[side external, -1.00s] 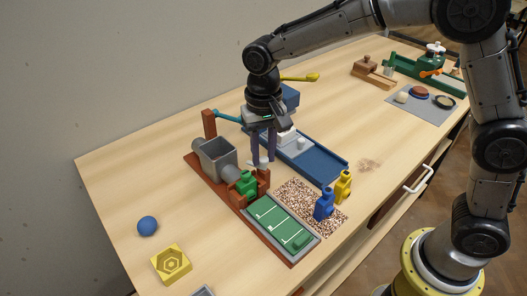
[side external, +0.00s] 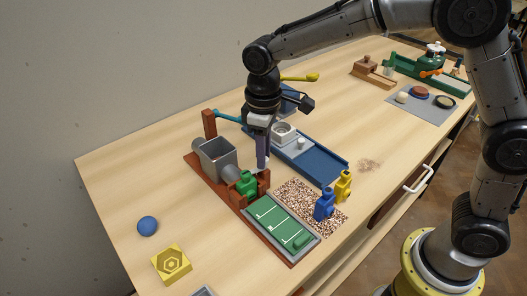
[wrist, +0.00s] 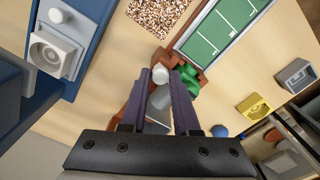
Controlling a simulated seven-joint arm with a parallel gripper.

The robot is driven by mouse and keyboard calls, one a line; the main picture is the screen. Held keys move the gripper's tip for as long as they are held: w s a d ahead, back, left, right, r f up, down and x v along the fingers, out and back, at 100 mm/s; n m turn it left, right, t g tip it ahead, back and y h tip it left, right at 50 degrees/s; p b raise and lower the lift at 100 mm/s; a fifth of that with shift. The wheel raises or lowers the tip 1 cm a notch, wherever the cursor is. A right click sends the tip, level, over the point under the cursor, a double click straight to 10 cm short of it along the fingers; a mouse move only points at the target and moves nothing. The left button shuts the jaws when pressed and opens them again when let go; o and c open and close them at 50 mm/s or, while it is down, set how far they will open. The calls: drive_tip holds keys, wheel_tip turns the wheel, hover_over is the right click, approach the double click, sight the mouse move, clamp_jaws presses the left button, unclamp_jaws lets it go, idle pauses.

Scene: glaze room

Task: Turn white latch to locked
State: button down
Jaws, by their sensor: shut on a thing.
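My gripper (wrist: 160,82) points down at the red-brown machine (side external: 194,163). Its two dark purple fingers are closed on the white latch (wrist: 160,73), whose pale rounded end shows between the fingertips in the wrist view. In the side view my gripper (side external: 262,165) hides most of the latch, so its angle against the machine cannot be read. A green part (side external: 246,184) sits on the machine right beside the fingertips; it also shows in the wrist view (wrist: 188,80).
A grey hopper (side external: 216,158) stands close left of the fingers. A blue machine (side external: 318,160) with a white block (side external: 283,132) lies behind. A green panel (side external: 281,224), blue figure (side external: 324,205) and yellow figure (side external: 343,187) are in front. A blue ball (side external: 147,226) and yellow block (side external: 171,264) are left.

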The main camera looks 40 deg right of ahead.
drive_tip(key=shift+r+n, duration=0.1)
drive_tip(key=shift+n, duration=1.2)
drive_tip(key=c, duration=0.7)
unclamp_jaws()
drive_tip(key=shift+o, duration=0.2)
wheel_tip(320, 180, up, 14)
